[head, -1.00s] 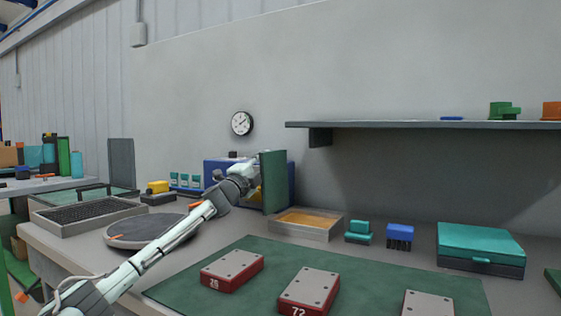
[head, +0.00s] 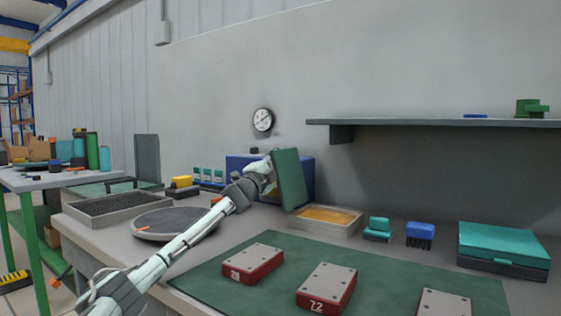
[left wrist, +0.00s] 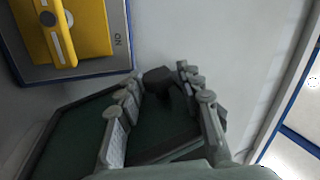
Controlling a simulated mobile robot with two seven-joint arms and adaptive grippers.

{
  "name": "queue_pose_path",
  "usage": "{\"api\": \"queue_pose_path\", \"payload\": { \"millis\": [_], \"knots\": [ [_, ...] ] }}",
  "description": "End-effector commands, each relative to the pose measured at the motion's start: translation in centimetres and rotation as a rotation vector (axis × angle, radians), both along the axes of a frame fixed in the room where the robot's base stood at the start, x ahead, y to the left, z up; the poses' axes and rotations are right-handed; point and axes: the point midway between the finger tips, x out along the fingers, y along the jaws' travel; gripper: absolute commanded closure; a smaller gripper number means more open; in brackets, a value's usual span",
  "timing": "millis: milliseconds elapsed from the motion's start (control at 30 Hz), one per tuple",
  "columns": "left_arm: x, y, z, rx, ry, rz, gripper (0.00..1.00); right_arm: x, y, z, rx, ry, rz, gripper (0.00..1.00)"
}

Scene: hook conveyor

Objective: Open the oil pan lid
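The oil pan (head: 345,233) is a shallow light tray with amber oil, on the bench behind the green mat. Its green lid (head: 291,180) stands raised at the pan's left edge, its top tilted left. My left gripper (head: 268,168) is at the lid's left face. In the left wrist view, the fingers of my left gripper (left wrist: 163,92) lie on both sides of the dark handle (left wrist: 159,78) and appear shut on it. The dark green lid face (left wrist: 70,130) shows below. The exact finger contact is partly hidden. My right gripper is not in view.
A blue box (head: 240,165) stands behind the lid; its yellow part shows in the wrist view (left wrist: 75,25). Red blocks (head: 250,264) sit on the mat. A shelf (head: 430,123) hangs at right.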

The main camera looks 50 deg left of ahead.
Motion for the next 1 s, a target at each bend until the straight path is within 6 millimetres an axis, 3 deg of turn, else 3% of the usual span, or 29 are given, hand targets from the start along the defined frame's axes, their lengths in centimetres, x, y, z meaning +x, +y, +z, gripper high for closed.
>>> {"api": "queue_pose_path", "payload": {
  "millis": [467,1000],
  "knots": [
    [-0.4,-0.1,-0.3,0.0,0.002,0.002,0.53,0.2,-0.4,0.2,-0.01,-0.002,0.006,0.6],
    [-6.3,-2.0,-2.5,-0.002,0.006,0.0,0.53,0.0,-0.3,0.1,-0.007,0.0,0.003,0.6]
  ]
}}
